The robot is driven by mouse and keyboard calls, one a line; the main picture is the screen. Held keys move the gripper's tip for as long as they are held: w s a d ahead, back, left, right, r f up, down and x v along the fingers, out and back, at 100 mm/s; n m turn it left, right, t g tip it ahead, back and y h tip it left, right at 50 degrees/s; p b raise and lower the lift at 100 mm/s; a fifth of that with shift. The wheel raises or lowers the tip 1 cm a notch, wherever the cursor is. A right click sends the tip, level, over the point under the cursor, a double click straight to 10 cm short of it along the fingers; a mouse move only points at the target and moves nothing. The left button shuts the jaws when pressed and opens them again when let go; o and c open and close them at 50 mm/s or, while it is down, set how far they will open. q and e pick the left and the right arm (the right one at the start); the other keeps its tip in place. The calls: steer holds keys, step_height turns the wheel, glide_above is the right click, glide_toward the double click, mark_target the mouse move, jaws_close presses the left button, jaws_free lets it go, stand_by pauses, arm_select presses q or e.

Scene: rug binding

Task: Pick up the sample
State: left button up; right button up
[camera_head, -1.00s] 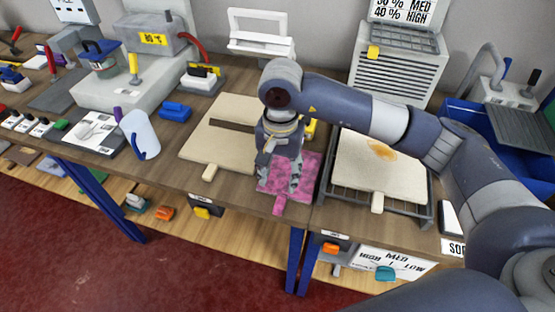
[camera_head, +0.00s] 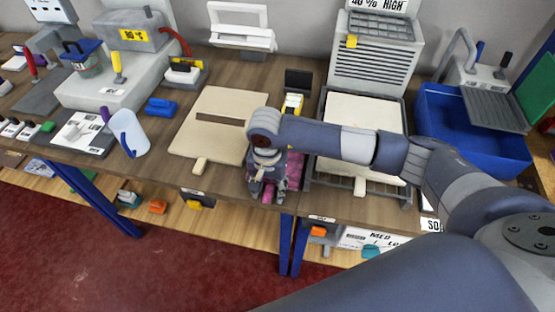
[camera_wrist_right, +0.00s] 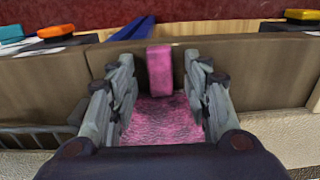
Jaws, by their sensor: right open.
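The pink sample (camera_head: 294,166) lies on the workbench, mostly hidden under my right arm in the head view. A pink tab (camera_head: 273,195) sticks out from it at the bench's front edge. In the right wrist view the mottled pink sample (camera_wrist_right: 163,121) lies between the fingers, and its smoother tab (camera_wrist_right: 160,70) stands toward the bench edge. My right gripper (camera_head: 267,193) points down over the front part of the sample. In the right wrist view the gripper (camera_wrist_right: 160,85) is open, with one finger on each side of the tab and a gap to both. My left gripper is not in view.
A beige board with a dark strip (camera_head: 198,146) lies left of the sample. A rack (camera_head: 310,172) with a cream piece (camera_head: 362,118) lies to the right. A blue bin (camera_head: 470,140) stands farther right. A white jug (camera_head: 129,131) stands at left.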

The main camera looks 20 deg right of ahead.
steer(key=shift+c, duration=0.6)
jaws_close()
